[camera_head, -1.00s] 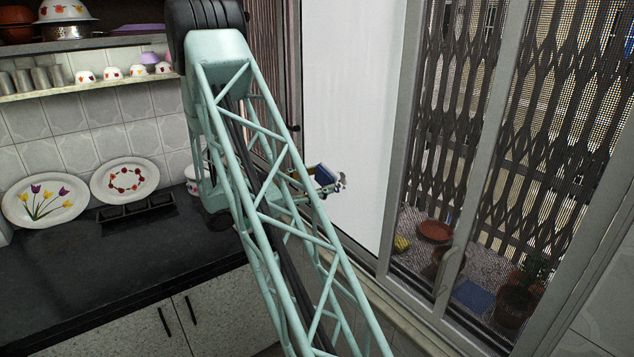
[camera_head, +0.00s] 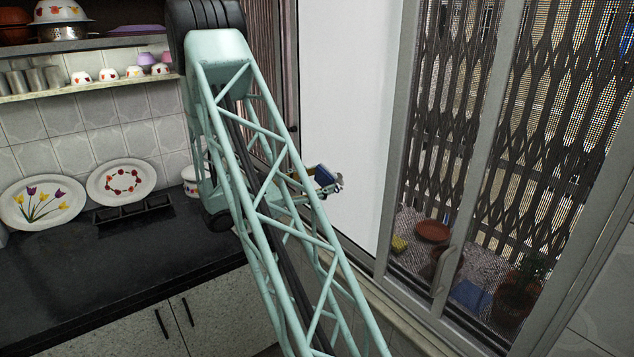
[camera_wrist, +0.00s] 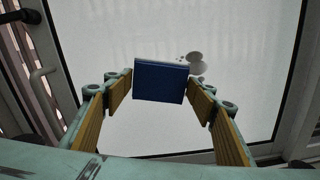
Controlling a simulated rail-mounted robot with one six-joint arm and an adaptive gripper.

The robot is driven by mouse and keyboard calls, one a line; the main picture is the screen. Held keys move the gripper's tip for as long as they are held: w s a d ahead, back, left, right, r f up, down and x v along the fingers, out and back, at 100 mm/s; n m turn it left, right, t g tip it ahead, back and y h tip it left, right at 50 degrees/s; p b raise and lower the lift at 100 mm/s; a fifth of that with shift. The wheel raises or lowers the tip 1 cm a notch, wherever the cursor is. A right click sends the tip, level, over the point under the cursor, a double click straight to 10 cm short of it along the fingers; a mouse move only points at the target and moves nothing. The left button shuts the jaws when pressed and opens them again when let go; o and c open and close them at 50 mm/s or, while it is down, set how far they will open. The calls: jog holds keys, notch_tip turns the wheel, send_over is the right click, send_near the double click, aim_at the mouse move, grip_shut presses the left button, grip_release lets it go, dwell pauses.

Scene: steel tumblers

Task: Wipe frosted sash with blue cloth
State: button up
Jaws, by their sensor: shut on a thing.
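The frosted sash (camera_head: 345,120) is a pale white pane in a grey frame, right of my arm in the head view. It fills most of the wrist view (camera_wrist: 100,45). The blue cloth (camera_wrist: 160,82) looks like a flat, dark blue rectangular pad in the wrist view. It also shows small in the head view (camera_head: 325,176). My gripper (camera_wrist: 160,88) is shut on the cloth, with a yellow-padded finger on each side. The gripper faces the lower part of the pane. I cannot tell whether the cloth touches the glass. Grey smudges (camera_wrist: 196,62) show on the pane just beyond the cloth.
A dark counter (camera_head: 100,260) with two decorated plates and a black tray (camera_head: 133,209) lies left. A shelf of steel tumblers (camera_head: 35,80) hangs above. A grille and pots (camera_head: 432,231) lie right, beyond the window.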

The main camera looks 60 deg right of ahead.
aim_at(329, 183)
jog(key=shift+s+a+b, duration=0.25)
jog(key=shift+s+a, duration=0.15)
jog(key=shift+s, duration=0.45)
jog(key=shift+s+a+b, duration=0.2)
jog(key=shift+s+a, duration=0.15)
jog(key=shift+s, duration=0.45)
jog(key=shift+s, duration=0.15)
jog(key=shift+s+a+b, duration=0.3)
jog(key=shift+s, duration=0.6)
jog(key=shift+s+a+b, duration=0.25)
jog(key=shift+s+a, duration=0.05)
jog(key=shift+s, duration=0.55)
jog(key=shift+w+d, duration=0.25)
jog(key=shift+w, duration=0.35)
jog(key=shift+w+d, duration=0.25)
jog(key=shift+w, duration=0.4)
jog(key=shift+w+d, duration=0.25)
jog(key=shift+w, duration=0.35)
jog(key=shift+w, duration=0.1)
jog(key=shift+w+d+p, duration=0.25)
jog(key=shift+w+d, duration=0.1)
jog(key=shift+w, duration=0.55)
jog(key=shift+w+d+p, duration=0.2)
jog(key=shift+w+d, duration=0.15)
jog(key=shift+w, duration=0.55)
